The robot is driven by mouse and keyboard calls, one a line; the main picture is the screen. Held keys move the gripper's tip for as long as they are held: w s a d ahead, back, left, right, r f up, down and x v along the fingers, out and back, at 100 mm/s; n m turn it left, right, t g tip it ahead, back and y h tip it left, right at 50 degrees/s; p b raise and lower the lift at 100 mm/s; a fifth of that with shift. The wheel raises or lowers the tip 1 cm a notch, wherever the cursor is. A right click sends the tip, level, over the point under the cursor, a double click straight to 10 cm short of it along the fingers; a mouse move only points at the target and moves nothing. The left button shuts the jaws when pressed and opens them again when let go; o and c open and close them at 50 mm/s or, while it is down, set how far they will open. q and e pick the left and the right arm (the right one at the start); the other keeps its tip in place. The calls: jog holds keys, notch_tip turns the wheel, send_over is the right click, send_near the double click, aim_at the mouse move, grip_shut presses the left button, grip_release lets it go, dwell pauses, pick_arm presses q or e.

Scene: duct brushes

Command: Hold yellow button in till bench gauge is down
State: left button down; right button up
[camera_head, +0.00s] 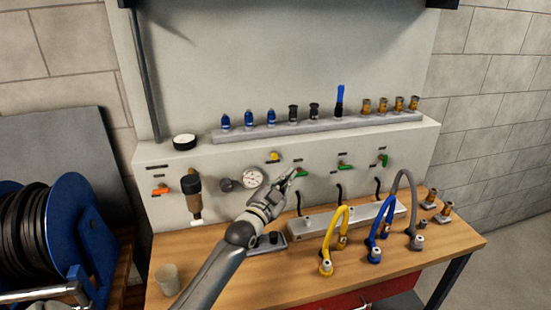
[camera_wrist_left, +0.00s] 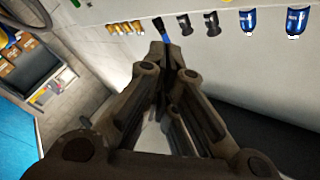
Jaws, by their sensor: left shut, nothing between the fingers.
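The yellow button (camera_head: 275,157) sits on the upright grey panel above the bench. The round white-faced bench gauge (camera_head: 252,178) is on the panel just below and left of it; its needle is too small to read. My left gripper (camera_head: 292,176) is shut and empty. It appears in front of the panel, right of the gauge and below and right of the button, apart from the button in the picture.
A green valve lever (camera_head: 303,173) is close beside my left fingertips. A rail (camera_head: 330,127) of fittings runs above. Yellow, blue and grey hoses (camera_head: 404,180) stand on the wooden bench (camera_head: 445,240).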

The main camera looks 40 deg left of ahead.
aim_at(274, 156)
pick_arm(q)
jog(key=w+a+b, duration=0.5)
jog(key=a+b, duration=0.1)
jog(key=b, duration=0.1)
jog(key=shift+w+a, duration=0.35)
dwell(1.5)
jog(key=shift+w+a+b, duration=0.25)
jog(key=shift+a+b, duration=0.05)
jog(key=shift+b, duration=0.1)
